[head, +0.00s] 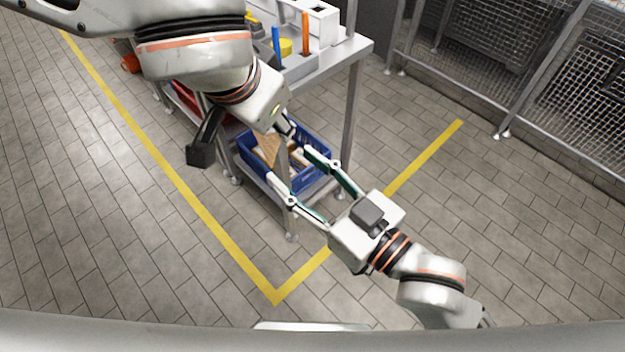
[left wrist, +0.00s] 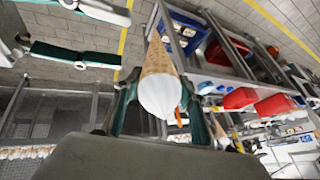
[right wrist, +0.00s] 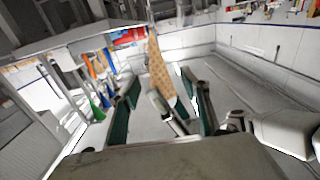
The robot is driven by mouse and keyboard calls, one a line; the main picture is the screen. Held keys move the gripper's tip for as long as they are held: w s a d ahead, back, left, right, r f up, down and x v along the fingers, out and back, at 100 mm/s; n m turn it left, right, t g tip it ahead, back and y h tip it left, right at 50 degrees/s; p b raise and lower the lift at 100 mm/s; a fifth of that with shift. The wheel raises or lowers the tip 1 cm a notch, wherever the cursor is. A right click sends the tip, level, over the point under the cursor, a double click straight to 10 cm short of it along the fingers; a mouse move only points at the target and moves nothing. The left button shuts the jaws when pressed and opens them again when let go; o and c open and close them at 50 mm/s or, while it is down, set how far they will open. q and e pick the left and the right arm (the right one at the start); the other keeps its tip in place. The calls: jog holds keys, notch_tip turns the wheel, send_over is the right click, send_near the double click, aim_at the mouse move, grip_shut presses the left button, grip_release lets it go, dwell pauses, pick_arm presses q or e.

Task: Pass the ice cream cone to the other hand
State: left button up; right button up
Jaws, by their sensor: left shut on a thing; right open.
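The ice cream cone, a tan waffle cone with a white scoop, shows in the left wrist view (left wrist: 158,63), scoop toward the camera and point away. My left gripper (left wrist: 160,100) is shut on it near the scoop. In the head view the cone (head: 267,150) hangs below my left gripper, which is partly hidden by its own arm. My right gripper (head: 289,165) is open and empty, its fingertips near the cone and apart from it as far as I can see. In the right wrist view the waffle part (right wrist: 159,68) shows beyond and between the open fingers.
A blue crate (head: 318,176) sits on the lower shelf of a grey metal cart (head: 340,62) behind the grippers. Coloured items stand on the cart's top. A mesh fence (head: 555,85) is at the right. The tiled floor at the left is clear.

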aim_at(274, 151)
jog(key=x, duration=0.8)
jog(key=shift+w+a+f, duration=0.1)
jog(key=shift+w+a, duration=0.1)
jog(key=c, duration=0.9)
pick_arm(q)
jog(key=o, duration=0.9)
pick_arm(e)
jog(key=shift+c, duration=0.2)
